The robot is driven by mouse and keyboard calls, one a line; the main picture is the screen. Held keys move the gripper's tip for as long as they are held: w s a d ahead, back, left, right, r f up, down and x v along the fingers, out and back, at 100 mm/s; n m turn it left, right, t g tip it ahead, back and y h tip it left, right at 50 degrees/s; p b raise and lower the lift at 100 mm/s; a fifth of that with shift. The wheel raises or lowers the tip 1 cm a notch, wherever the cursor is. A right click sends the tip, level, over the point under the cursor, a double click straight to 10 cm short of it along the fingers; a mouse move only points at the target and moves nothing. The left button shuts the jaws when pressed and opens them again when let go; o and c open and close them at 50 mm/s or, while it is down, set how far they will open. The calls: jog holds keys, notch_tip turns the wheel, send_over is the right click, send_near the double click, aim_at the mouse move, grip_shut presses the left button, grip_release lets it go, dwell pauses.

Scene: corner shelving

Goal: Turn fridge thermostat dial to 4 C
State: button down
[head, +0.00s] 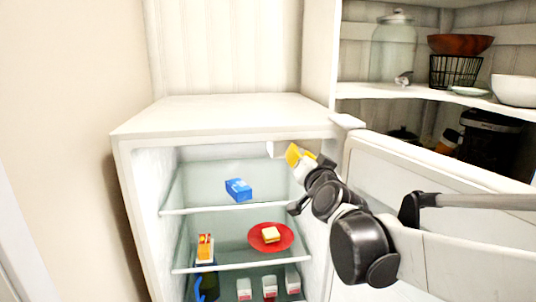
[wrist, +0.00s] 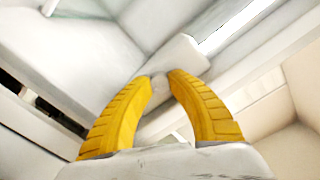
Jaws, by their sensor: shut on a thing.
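The fridge (head: 225,115) stands open with its door (head: 440,180) swung out to the right. A white thermostat housing (head: 285,148) sits inside, under the top at the right, and shows in the wrist view (wrist: 184,58). My gripper (head: 294,154) reaches to it. In the wrist view my gripper's yellow fingertips (wrist: 160,78) are closed around a small pale dial (wrist: 158,90) at the housing's end. The fingers partly hide the dial, and no scale or pointer can be read, so its setting cannot be told.
Fridge shelves hold a blue box (head: 238,189), a red plate (head: 283,238) with a sandwich, and several small cartons below. My arm passes between the fridge opening and the door. Corner shelving with a glass jar (head: 393,50) and bowls is at the right.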

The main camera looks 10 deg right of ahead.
jog(key=c, duration=1.2)
grip_release()
jog(key=shift+w, duration=0.1)
jog(key=shift+o, duration=0.2)
jog(key=s, duration=1.2)
